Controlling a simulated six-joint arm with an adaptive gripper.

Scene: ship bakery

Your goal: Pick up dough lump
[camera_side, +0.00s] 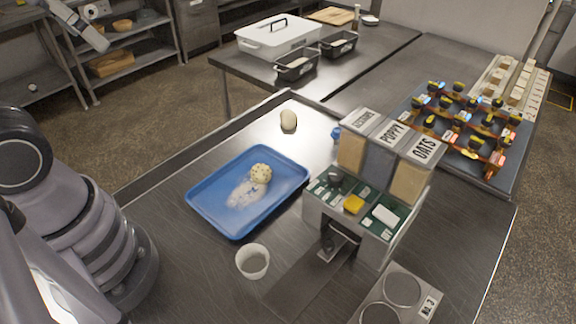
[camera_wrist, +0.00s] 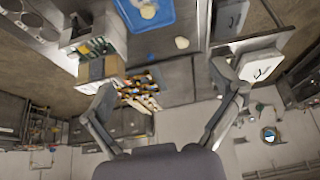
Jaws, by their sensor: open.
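A pale, smooth, oval dough lump (camera_side: 289,120) lies on the bare steel table, behind the blue tray. It also shows in the wrist view as a small pale lump (camera_wrist: 182,43). A seeded dough ball (camera_side: 260,173) sits on the blue tray (camera_side: 221,215), beside a whitish flour patch. My gripper (camera_wrist: 165,78) is open and empty in the wrist view, its two fingers spread wide. It is well away from both lumps.
A white cup (camera_side: 252,262) stands in front of the tray. A topping dispenser (camera_side: 345,215) with labelled bins stands right of it. A rack of small coloured items (camera_side: 455,130) is farther right. Table around the pale lump is mostly clear; a small blue object (camera_side: 336,133) is near.

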